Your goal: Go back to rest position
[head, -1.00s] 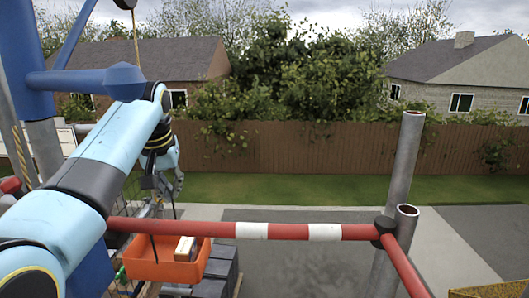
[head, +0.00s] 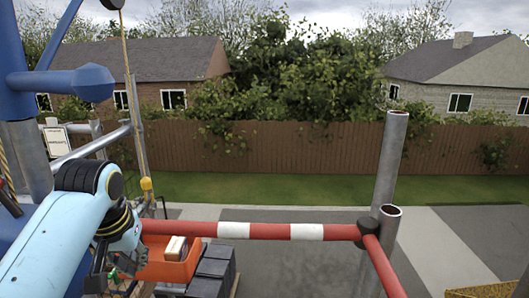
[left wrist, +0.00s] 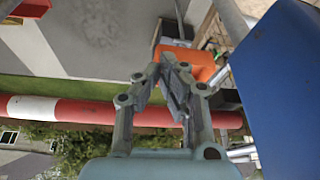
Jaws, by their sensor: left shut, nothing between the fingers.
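My left gripper (head: 100,274) is low at the left of the head view, beside the orange tray (head: 170,268) and near the left end of the red and white rail (head: 270,231). In the left wrist view my left gripper (left wrist: 170,66) is shut, with nothing seen between its fingers. The orange tray (left wrist: 201,66) shows beyond the fingertips there, and the rail (left wrist: 85,111) passes behind the fingers. My right gripper is in neither view.
A small pale box (head: 176,248) lies in the orange tray. Dark stacked blocks (head: 213,268) stand beside it. Grey posts (head: 388,160) rise at the right. A blue frame (head: 62,82) and a rope with a yellow end (head: 147,184) are at the left. Open paving lies beyond the rail.

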